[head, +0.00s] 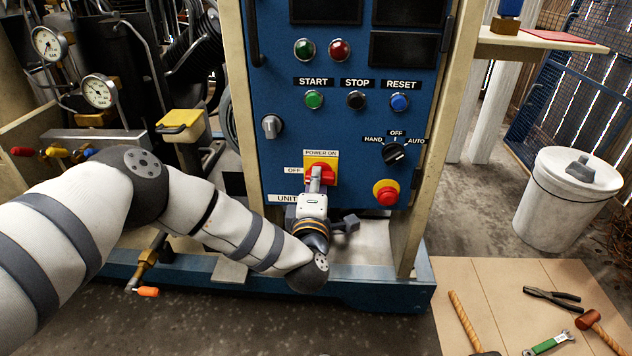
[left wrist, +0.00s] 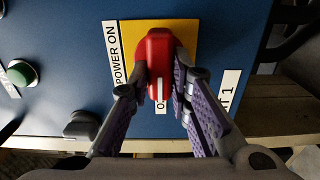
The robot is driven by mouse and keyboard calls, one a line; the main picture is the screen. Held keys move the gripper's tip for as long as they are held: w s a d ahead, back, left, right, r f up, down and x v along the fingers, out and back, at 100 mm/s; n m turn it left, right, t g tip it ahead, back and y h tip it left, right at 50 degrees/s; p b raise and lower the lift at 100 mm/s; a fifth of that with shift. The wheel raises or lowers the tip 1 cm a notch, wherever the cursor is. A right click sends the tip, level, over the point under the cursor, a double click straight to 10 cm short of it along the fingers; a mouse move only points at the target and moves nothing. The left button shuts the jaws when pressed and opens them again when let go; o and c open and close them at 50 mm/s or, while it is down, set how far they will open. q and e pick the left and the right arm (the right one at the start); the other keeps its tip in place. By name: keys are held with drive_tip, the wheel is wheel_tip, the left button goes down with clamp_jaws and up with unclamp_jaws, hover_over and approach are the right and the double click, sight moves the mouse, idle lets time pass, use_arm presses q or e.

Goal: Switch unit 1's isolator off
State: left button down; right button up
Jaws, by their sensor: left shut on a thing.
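The isolator is a red handle (head: 328,174) on a yellow plate on the blue panel, under the POWER ON label and right of the OFF label. My left gripper (head: 316,181) is in front of it, shut on the handle. In the left wrist view the red handle (left wrist: 160,52) lies between the two fingers of my left gripper (left wrist: 161,90). The handle lies across the plate, its white mark towards the partly hidden OFF label. The UNIT label (head: 288,198) below is partly covered by my gripper; a 1 shows in the left wrist view. My right gripper is not in view.
A red emergency button (head: 387,195) on a yellow ring sits to the right of the isolator. A black selector knob (head: 394,152) and a grey knob (head: 271,127) are nearby. Tools lie on a board (head: 465,275) at lower right; a white bin (head: 560,200) stands behind.

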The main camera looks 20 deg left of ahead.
use_arm(q)
drive_tip(key=shift+d, duration=0.1)
idle(0.4)
drive_tip(key=c, duration=1.5)
unclamp_jaws()
drive_tip(key=v, duration=1.2)
